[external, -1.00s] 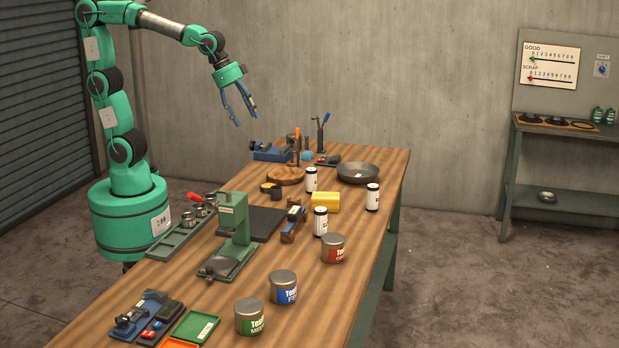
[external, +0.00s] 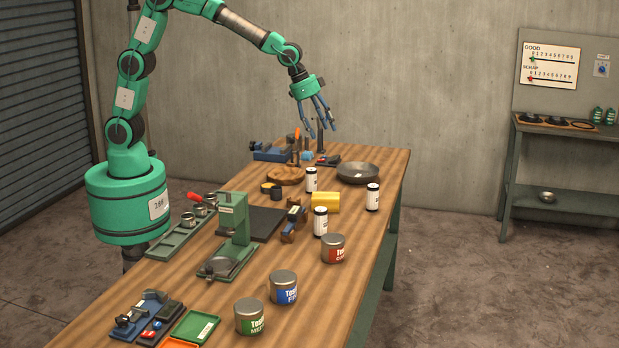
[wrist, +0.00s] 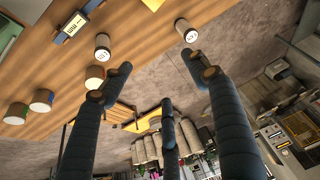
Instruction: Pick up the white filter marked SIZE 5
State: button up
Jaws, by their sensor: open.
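Three white cylinders with dark ends stand on the wooden workbench (external: 290,262). One is towards the back (external: 311,180), one nearer the middle (external: 320,222), and one at the right edge (external: 373,197). Their markings are too small to read, so I cannot tell which is SIZE 5. Two white cylinders also show in the wrist view, one left of centre (wrist: 102,46) and one right of it (wrist: 185,30). My gripper (external: 323,130) is open and empty, in the air above the far end of the bench. Its spread fingers fill the lower wrist view (wrist: 157,76).
A yellow block (external: 325,202) lies among the cylinders. A grey pan (external: 358,173) and a blue vise (external: 271,153) are at the back. A green press (external: 236,232) stands left of centre. Tins (external: 333,248), (external: 283,287), (external: 250,317) line the front right.

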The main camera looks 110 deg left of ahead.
jog(key=w+a+f+p, duration=0.3)
jog(key=w+a+f, duration=0.3)
jog(key=w+f, duration=0.15)
jog(key=p, duration=0.3)
send_near(371, 186)
jog(key=r, duration=0.2)
jog(key=shift+a+f+n, duration=0.15)
jog(key=shift+a+n, duration=0.1)
jog(key=shift+n, duration=0.05)
jog(key=shift+w+f, duration=0.1)
jog(key=shift+x, duration=4.2)
jog(key=shift+f, duration=0.25)
jog(key=shift+w+f, duration=0.15)
jog(key=shift+f, duration=1.1)
jog(key=shift+p+x, duration=0.3)
jog(key=shift+x, duration=0.85)
